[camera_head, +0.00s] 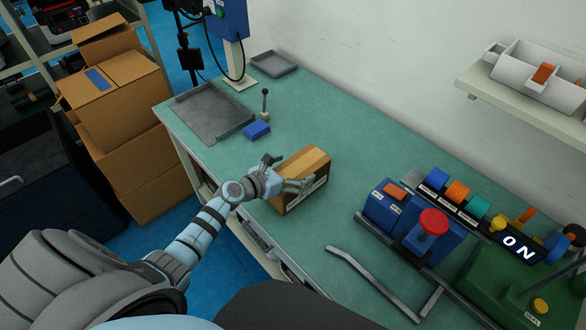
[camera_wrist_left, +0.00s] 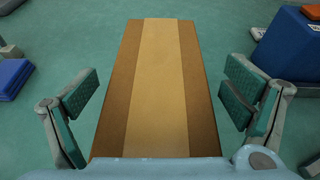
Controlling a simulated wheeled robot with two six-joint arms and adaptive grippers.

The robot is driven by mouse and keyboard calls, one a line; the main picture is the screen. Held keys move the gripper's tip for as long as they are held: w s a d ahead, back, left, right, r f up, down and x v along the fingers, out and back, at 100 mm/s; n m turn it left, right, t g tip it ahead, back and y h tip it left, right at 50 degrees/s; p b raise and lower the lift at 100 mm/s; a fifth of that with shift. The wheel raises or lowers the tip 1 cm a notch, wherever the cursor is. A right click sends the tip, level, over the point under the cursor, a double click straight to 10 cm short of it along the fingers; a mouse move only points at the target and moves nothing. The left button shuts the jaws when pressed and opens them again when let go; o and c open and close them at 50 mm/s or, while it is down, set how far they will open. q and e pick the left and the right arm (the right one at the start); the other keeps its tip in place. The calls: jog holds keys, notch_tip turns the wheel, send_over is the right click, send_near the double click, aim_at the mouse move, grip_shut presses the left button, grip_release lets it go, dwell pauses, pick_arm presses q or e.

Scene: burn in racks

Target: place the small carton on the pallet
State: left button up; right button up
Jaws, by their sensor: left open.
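The small carton (camera_head: 308,172) is a brown box with a lighter tape strip along its top. It sits on the green table. My left gripper (camera_head: 287,172) is open at the carton's near left side. In the left wrist view the carton (camera_wrist_left: 157,85) lies between the two open finger pads (camera_wrist_left: 158,100), with a gap on both sides. The fingers are apart from it. My right gripper is not in view. No pallet can be made out for certain in these views.
A grey tray (camera_head: 213,112) and a blue block (camera_head: 256,130) lie beyond the carton. A blue box with a red knob (camera_head: 433,222) and a metal rail (camera_head: 375,283) stand to the right. Stacked cardboard boxes (camera_head: 125,130) stand left of the table. Table between carton and wall is clear.

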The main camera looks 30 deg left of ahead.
pick_arm(q)
jog(key=shift+r, duration=0.15)
jog(key=shift+s+a+r+p, duration=0.1)
jog(key=shift+s+r+p, duration=0.05)
jog(key=shift+s+p, duration=0.2)
jog(key=p+v, duration=0.2)
jog(key=v, duration=0.9)
